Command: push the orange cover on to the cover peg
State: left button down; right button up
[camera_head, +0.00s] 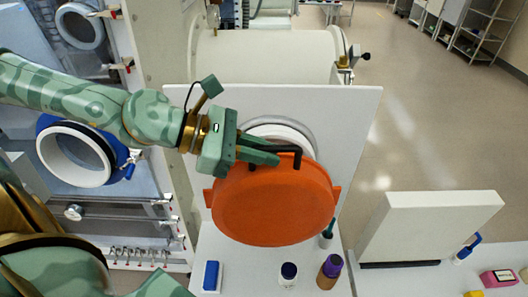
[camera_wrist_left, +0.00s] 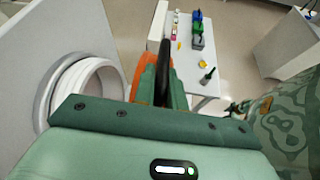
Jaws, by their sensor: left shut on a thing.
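The orange cover (camera_head: 272,207) is a round disc with side tabs and a black bar handle (camera_head: 290,152). My left gripper (camera_head: 268,153) is shut on the handle at the cover's upper edge. The cover is held in front of a pale upright panel (camera_head: 355,110), overlapping the lower part of a white ring port (camera_head: 283,130). In the left wrist view the cover (camera_wrist_left: 140,68) shows as a thin orange edge beyond the fingers, with the ring port (camera_wrist_left: 90,90) at left. I cannot make out the cover peg; the cover may hide it. My right gripper is not seen.
A pale slab (camera_head: 425,227) stands at right. A blue-collared port (camera_head: 75,155) is at left. Open floor (camera_head: 430,140) lies at right.

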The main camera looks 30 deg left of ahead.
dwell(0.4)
pick_arm(q)
jog(key=shift+g, duration=0.5)
jog(key=shift+w+a+f+b, duration=0.1)
jog(key=shift+b, duration=0.35)
jog(key=shift+w+a+f+b, duration=0.1)
jog(key=shift+w+a+b, duration=0.2)
jog(key=shift+w+b, duration=0.2)
jog(key=shift+w+a+f+b, duration=0.1)
jog(key=shift+w+a+b, duration=0.15)
jog(key=shift+w+b, duration=0.25)
jog(key=w+a+b, duration=0.1)
jog(key=w+b, duration=0.1)
jog(key=w+a+b, duration=0.1)
jog(key=b, duration=0.2)
jog(key=shift+w+a+f, duration=0.1)
jog(key=shift+w+a, duration=0.05)
jog(key=shift+w, duration=0.2)
